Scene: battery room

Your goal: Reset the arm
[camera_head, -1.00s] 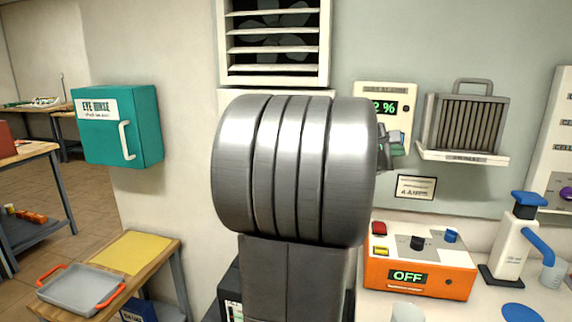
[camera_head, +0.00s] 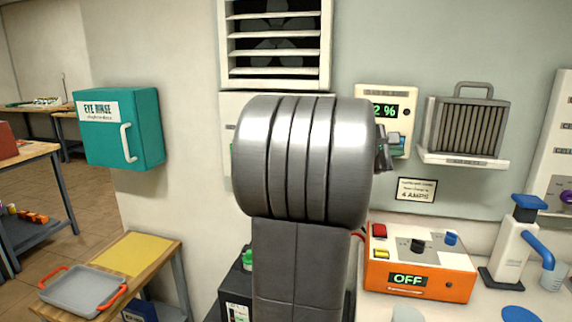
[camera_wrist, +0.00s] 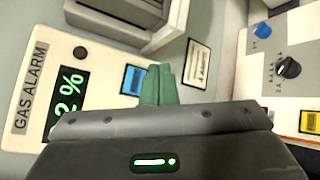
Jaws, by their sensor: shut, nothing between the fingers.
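My gripper (camera_wrist: 159,85) shows in the wrist view as two green fingers pressed together, with nothing between them. It points at the wall between the gas alarm and a small notice card. In the head view my arm's large grey joint fills the middle, and only a bit of the gripper (camera_head: 396,141) shows past its right side, in front of the gas alarm's lower part. The gas alarm (camera_head: 384,101) is a cream wall box with a green percent display; it also shows turned sideways in the wrist view (camera_wrist: 30,75).
An orange charger (camera_head: 420,262) reading OFF stands on the bench at the right, beside a white and blue pump device (camera_head: 515,245). A finned grey unit (camera_head: 467,128) sits on a wall shelf. A teal eye rinse box (camera_head: 118,130) and a grey tray (camera_head: 82,290) are at left.

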